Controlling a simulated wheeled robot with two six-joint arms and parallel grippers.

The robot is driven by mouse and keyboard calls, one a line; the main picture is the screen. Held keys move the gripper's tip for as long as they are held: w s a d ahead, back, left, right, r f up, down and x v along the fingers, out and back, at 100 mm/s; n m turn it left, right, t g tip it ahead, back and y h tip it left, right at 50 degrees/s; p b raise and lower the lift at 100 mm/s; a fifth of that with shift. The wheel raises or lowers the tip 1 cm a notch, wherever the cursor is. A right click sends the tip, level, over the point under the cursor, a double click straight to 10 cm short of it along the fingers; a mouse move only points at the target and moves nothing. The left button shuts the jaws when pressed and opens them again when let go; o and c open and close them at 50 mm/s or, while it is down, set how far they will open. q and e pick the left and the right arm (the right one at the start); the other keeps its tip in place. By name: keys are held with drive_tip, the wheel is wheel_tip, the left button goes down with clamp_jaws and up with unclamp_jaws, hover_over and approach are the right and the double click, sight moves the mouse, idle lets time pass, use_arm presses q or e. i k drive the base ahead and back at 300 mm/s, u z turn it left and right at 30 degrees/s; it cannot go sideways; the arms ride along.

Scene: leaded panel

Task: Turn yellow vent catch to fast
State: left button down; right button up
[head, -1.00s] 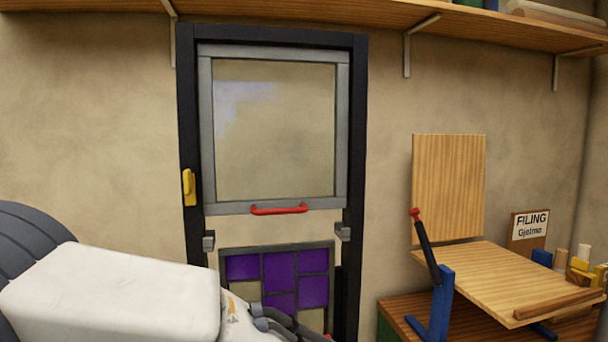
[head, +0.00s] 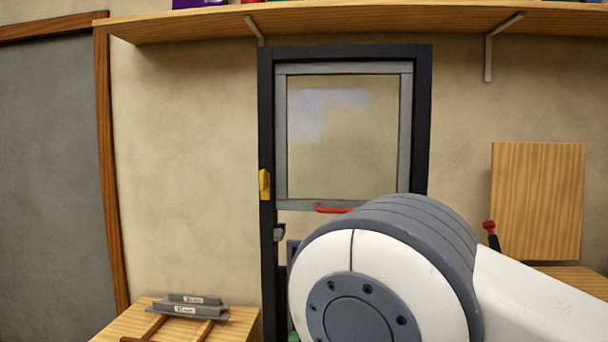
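The yellow vent catch (head: 265,184) is on the left post of the dark door-like frame (head: 266,120), about level with the lower edge of the grey-framed pane. It stands roughly upright, and nothing covers it. A red handle (head: 332,209) sits on the pane's lower rail, partly hidden behind my arm. A large white and grey link of my arm fills the lower right of the head view and hides the lower part of the frame. Neither of my grippers shows.
A wooden shelf (head: 370,24) on brackets runs along the wall above. A low wooden table (head: 236,328) with grey labelled bars (head: 186,308) stands at lower left. A wooden board (head: 538,200) stands at right. The wall left of the frame is clear.

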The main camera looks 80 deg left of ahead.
sight(265, 184)
drive_tip(key=z, duration=0.05)
drive_tip(key=i, duration=0.75)
drive_tip(key=u, duration=2.15)
